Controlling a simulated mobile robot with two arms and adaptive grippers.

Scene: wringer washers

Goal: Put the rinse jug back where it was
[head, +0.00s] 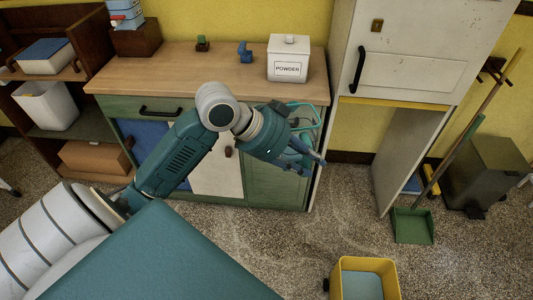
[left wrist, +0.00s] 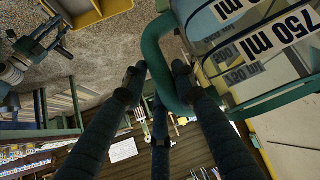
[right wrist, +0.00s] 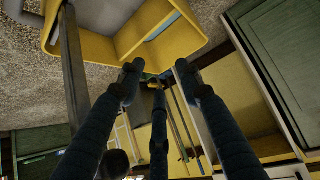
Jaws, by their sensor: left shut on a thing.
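The rinse jug is clear with a teal rim and handle; in the head view it shows partly behind my left gripper (head: 312,158), in front of the green cabinet's right end. In the left wrist view the jug (left wrist: 240,45) fills the upper right, with "750 ml" on its side. My left gripper (left wrist: 158,80) is shut on its teal handle (left wrist: 158,55). The jug is held off the floor. My right gripper is not clear in the head view; in the right wrist view its fingers (right wrist: 158,72) are spread with nothing between them.
A tall white cabinet (head: 400,60) is at the right. A yellow bin (head: 347,264) stands on the floor in front. A green dustpan (head: 412,226) lies further right.

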